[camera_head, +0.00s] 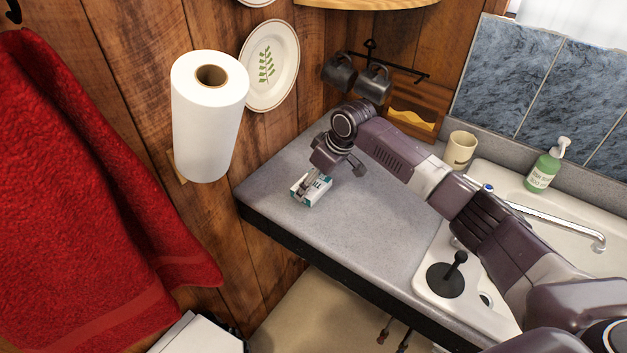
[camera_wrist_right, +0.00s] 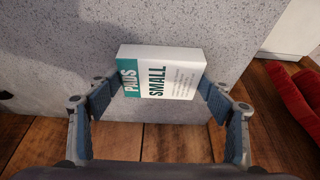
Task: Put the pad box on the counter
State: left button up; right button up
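The pad box (camera_head: 318,192) is a small white and teal carton at the left end of the grey counter (camera_head: 375,230). In the right wrist view, the pad box (camera_wrist_right: 160,72) shows the words "PADS SMALL". My right gripper (camera_head: 313,184) reaches down at it over the counter. Its fingers (camera_wrist_right: 161,92) press on the box's two opposite sides. The box is at or just above the counter top; I cannot tell if it touches. My left gripper is out of view.
A paper towel roll (camera_head: 207,125) and a red towel (camera_head: 85,190) hang on the left. A beige cup (camera_head: 460,149), a green soap bottle (camera_head: 543,170) and a sink (camera_head: 433,297) with a black plunger-like stopper (camera_head: 447,278) lie right. The counter's front middle is clear.

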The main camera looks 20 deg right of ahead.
jog(key=o, duration=0.3)
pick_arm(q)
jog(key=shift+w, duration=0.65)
pick_arm(e)
jog(key=shift+o, duration=0.2)
jog(key=shift+r, duration=0.1)
pick_arm(q)
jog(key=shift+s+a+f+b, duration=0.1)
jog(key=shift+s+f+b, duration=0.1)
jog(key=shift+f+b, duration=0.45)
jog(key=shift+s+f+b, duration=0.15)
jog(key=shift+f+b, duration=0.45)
jog(key=shift+b, duration=0.05)
pick_arm(e)
jog(key=v, duration=1.2)
